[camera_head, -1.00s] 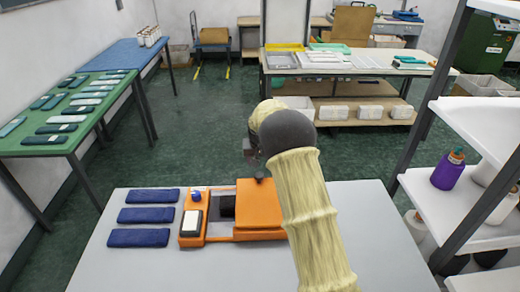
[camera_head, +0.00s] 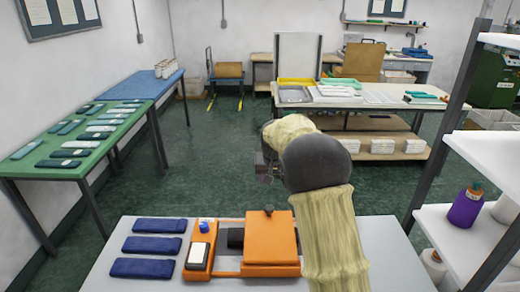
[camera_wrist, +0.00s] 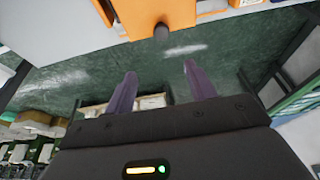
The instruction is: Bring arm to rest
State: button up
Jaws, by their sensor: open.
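My gripper (camera_wrist: 157,82) shows in the wrist view with its two purple-grey fingers apart and nothing between them. In the head view my gripper (camera_head: 265,172) is small and partly hidden by my own wrist. It is in the air above and behind the orange device (camera_head: 271,246), not touching it. The device sits on the grey table (camera_head: 130,284), with a dark knob on its lid, a blue knob and a white-topped block at its left. Its orange lid and knob also show at the top of the wrist view (camera_wrist: 150,15).
Several dark blue folded pieces (camera_head: 155,246) lie left of the device. A green table (camera_head: 75,165) with rows of dark and light pieces is at left, next to a blue table (camera_head: 140,86). A white shelf (camera_head: 450,220) stands close at right. Green floor between is clear.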

jog(key=s+d+f, duration=0.2)
jog(key=s, duration=1.4)
jog(key=s+d+f+n+g, duration=0.1)
jog(key=s+d+f, duration=0.1)
jog(key=s, duration=1.5)
jog(key=shift+s+d+f, duration=0.25)
jog(key=shift+d+f, duration=0.05)
jog(key=shift+d, duration=0.1)
